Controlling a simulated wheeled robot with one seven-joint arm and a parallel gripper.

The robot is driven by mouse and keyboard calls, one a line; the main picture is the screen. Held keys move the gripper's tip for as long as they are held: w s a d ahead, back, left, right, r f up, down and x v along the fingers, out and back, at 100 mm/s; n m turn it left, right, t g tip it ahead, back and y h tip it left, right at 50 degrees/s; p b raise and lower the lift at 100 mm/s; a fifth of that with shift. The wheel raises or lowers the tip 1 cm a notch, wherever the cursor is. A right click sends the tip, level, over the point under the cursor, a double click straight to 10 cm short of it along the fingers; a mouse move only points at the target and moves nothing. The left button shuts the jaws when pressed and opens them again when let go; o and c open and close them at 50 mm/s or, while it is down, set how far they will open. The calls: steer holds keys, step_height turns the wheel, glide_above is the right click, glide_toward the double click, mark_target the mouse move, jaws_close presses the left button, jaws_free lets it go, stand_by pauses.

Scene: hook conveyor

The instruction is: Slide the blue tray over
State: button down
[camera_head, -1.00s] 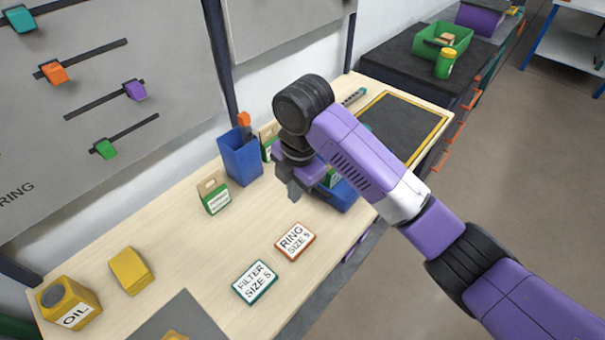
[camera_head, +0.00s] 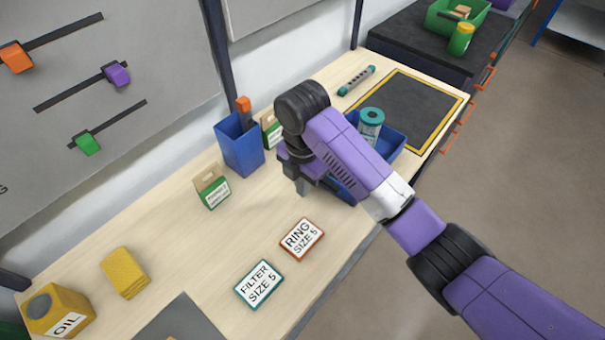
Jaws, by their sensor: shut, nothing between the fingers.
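The blue tray (camera_head: 393,139) lies on the wooden bench, partly hidden behind my purple arm. A teal and white cylinder (camera_head: 371,122) stands in it. My gripper (camera_head: 303,188) points down at the tray's left side, with its fingers shut and empty. It looks close to the tray's left wall, but I cannot tell whether they touch. A dark mat with a yellow border (camera_head: 412,90) lies to the right of the tray, and the tray's right part is near its lower left edge.
A blue bin (camera_head: 239,146) and green-white boxes (camera_head: 212,190) stand behind on the left. A ring card (camera_head: 302,239) and a filter card (camera_head: 259,284) lie in front. A teal tool (camera_head: 356,80) lies at the back. The bordered mat looks mostly clear.

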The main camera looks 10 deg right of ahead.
steer(key=shift+w+d+f+p, duration=0.3)
steer(key=shift+w+d, duration=0.25)
steer(key=shift+d, duration=0.25)
steer(key=shift+w+d+f+p, duration=0.25)
steer(key=shift+w+d, duration=0.3)
steer(key=shift+d, duration=0.25)
